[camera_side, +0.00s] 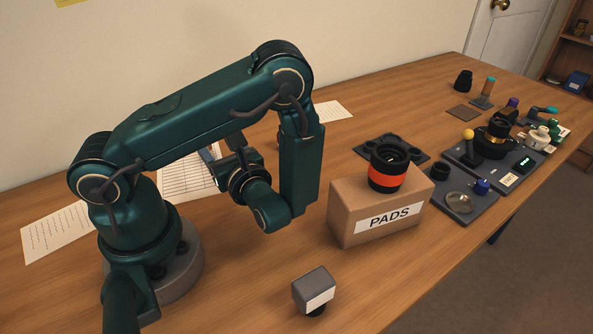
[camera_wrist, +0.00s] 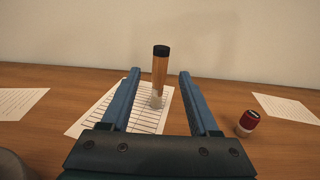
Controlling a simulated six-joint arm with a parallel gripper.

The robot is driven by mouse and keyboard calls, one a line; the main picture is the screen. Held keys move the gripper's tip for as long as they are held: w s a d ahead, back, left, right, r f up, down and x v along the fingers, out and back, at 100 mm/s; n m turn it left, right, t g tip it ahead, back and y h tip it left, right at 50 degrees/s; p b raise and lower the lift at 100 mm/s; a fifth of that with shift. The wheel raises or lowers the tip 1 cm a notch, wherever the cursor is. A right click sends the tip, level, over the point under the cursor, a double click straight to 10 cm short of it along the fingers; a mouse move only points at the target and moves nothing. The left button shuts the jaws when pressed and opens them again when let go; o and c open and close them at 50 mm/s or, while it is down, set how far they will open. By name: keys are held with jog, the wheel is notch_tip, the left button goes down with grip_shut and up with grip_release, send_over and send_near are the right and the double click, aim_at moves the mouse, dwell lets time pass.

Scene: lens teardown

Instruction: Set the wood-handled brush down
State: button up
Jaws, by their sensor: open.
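The wood-handled brush (camera_wrist: 160,72) shows in the wrist view, upright, with a black top, a tan handle and a pale lower end. Its lower end appears to stand on the lined sheet (camera_wrist: 103,117). My gripper (camera_wrist: 158,73) is open, with one blue finger on each side of the brush and a visible gap on both sides. I cannot tell how deep the brush sits between the fingers. In the side view my gripper (camera_side: 208,154) is mostly behind my own arm, and the brush is hidden there.
Other sheets lie on the table (camera_side: 400,115). A PADS box (camera_side: 345,202) bears a black lens with an orange band (camera_side: 389,168). A grey block (camera_side: 314,290) stands in front. Trays of parts crowd the right.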

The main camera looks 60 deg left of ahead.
jog(key=s+d+r+n+g+h, duration=0.1)
jog(key=s+d+n+g+h, duration=0.45)
jog(key=n+h, duration=0.55)
jog(key=w+d+r+n+t+h, duration=0.4)
jog(key=d+r+n+t+h, duration=0.3)
jog(key=d+t, duration=0.4)
jog(key=shift+w+d+r, duration=0.15)
jog(key=shift+d+r, duration=0.05)
jog(key=shift+d, duration=0.1)
